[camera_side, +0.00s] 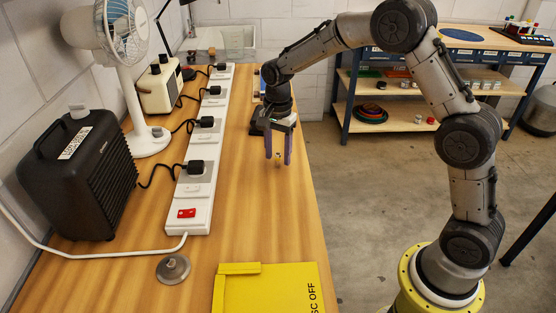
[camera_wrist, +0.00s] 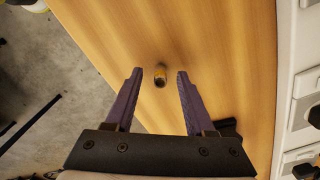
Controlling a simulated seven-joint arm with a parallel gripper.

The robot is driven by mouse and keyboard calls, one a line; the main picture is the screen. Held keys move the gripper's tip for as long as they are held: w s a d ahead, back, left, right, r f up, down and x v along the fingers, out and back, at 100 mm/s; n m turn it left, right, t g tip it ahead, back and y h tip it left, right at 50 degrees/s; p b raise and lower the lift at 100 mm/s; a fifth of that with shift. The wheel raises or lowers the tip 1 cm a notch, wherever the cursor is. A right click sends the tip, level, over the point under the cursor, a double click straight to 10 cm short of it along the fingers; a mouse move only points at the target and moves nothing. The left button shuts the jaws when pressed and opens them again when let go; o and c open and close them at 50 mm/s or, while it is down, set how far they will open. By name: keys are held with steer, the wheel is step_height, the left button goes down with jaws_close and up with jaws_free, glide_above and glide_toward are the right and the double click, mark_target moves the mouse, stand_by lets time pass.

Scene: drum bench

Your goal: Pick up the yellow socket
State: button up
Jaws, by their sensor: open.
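The yellow socket (camera_wrist: 160,76) is a small cylinder with a dark end, on the wooden bench (camera_wrist: 222,60). In the wrist view it lies between and slightly beyond the tips of my gripper (camera_wrist: 159,73). In the side view the socket (camera_side: 278,164) is a tiny spot just below my gripper (camera_side: 278,161). The two purple fingers are open, one on each side of it, with nothing held. I cannot tell how far above the bench the fingertips are.
A long white power strip (camera_side: 199,180) with several black plugs runs left of my gripper. A black heater (camera_side: 80,170), a white fan (camera_side: 148,140) and a cream box (camera_side: 158,88) stand further left. A yellow panel (camera_side: 268,290) and a round metal disc (camera_side: 173,268) lie at the near end.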

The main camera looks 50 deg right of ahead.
steer(key=shift+f, duration=0.35)
steer(key=shift+c, duration=0.2)
jaws_close()
steer(key=shift+r, duration=0.1)
